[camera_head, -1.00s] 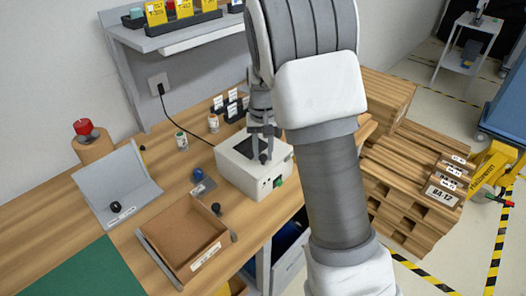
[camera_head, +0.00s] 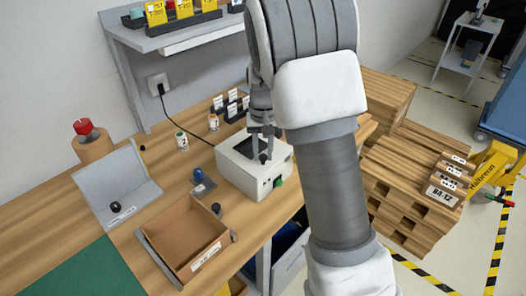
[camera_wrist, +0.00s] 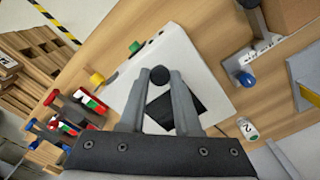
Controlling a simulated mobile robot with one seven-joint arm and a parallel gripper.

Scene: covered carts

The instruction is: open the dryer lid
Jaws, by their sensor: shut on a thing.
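The dryer (camera_head: 240,176) is a white box on the wooden bench, with a dark window in its top and a green button on its front. It also shows in the wrist view (camera_wrist: 190,65). Its lid lies flat, with no gap that I can make out. A round black knob (camera_wrist: 160,75) sits on the lid near the front edge. My gripper (camera_head: 264,151) comes down from above onto the knob. In the wrist view its two fingers (camera_wrist: 160,82) are shut on the knob, one on each side. My fingers partly cover the dark window.
A brown open tray (camera_head: 186,240) and a blue-topped item (camera_head: 198,176) are left of the dryer. A grey shelf (camera_head: 165,38) overhangs the back. Stacked pallets (camera_head: 400,195) are to the right.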

